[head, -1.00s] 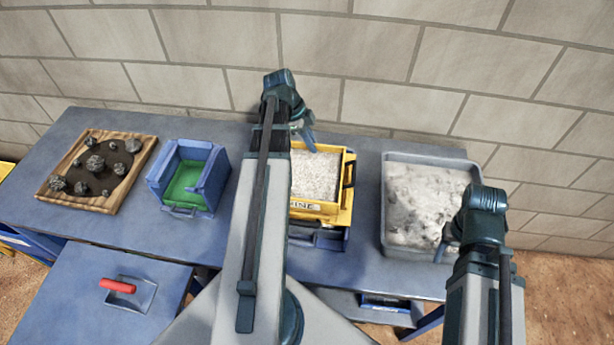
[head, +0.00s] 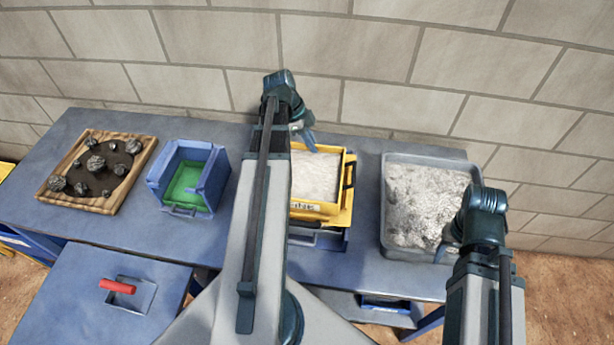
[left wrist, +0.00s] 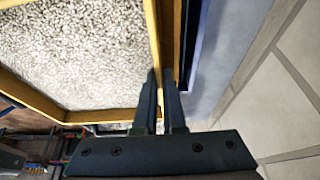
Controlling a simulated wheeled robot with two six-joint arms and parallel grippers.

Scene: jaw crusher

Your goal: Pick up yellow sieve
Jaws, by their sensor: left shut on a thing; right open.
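The yellow sieve (head: 315,208) is a square-walled box filled with pale gravel, standing in the middle of the long blue table. The gravel and its yellow wall (left wrist: 112,115) fill the left of the left wrist view. My left gripper (head: 307,138) is at the sieve's far edge. In the left wrist view its two fingers (left wrist: 160,80) are shut on the sieve's wall, one on each side. My left arm hides the sieve's left part. I cannot tell whether the sieve is lifted. My right gripper (head: 446,245) is open and empty, by the front right of the grey tray.
The grey tray (head: 471,168) of pale material stands right of the sieve. To the left are a blue box (head: 217,172) with a green inside and a wooden tray (head: 60,165) of dark rocks. A red-handled scoop (head: 118,286) lies on the front blue surface. A brick wall (head: 390,60) stands behind.

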